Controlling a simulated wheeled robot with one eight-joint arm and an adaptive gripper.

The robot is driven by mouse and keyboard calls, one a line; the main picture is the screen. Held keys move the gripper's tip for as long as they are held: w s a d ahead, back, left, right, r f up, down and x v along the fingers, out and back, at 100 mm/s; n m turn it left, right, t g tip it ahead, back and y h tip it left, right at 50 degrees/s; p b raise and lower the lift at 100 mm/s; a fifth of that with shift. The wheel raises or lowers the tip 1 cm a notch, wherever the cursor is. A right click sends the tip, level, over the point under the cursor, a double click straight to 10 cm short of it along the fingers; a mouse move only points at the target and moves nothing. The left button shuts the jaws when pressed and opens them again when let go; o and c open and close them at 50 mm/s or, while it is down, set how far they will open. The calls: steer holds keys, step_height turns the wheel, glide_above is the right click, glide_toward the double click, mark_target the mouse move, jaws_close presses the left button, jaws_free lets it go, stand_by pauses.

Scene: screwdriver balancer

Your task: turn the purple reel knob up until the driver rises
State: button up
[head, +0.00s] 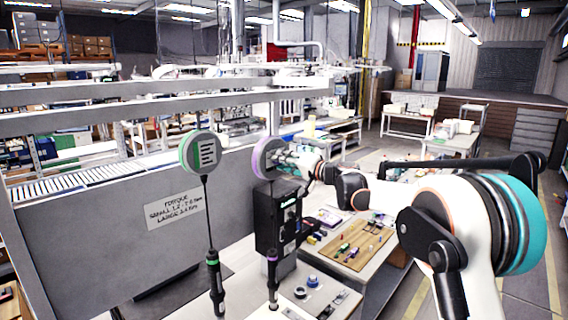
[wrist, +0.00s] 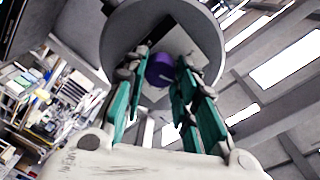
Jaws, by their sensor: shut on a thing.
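The purple-rimmed reel (head: 262,158) hangs from the overhead rail in the head view. Its purple knob (wrist: 160,69) shows in the wrist view at the centre of the round grey reel face (wrist: 118,40). My gripper (wrist: 161,70) has its teal fingers on both sides of the knob and is shut on it. In the head view my gripper (head: 284,160) reaches the reel from the right, and the knob is hidden there. The driver with a purple band (head: 272,278) hangs upright below the reel, low beside the bench. Part of its cord is hidden.
A green-rimmed reel (head: 200,152) with its driver (head: 215,280) hangs to the left. A black box (head: 278,215) stands under the purple reel. A wooden board (head: 358,246) with small parts lies on the bench. A grey panel with a torque label (head: 174,210) stands behind.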

steer(key=o, duration=1)
steer(key=shift+o, duration=0.2)
steer(key=v, duration=1.2)
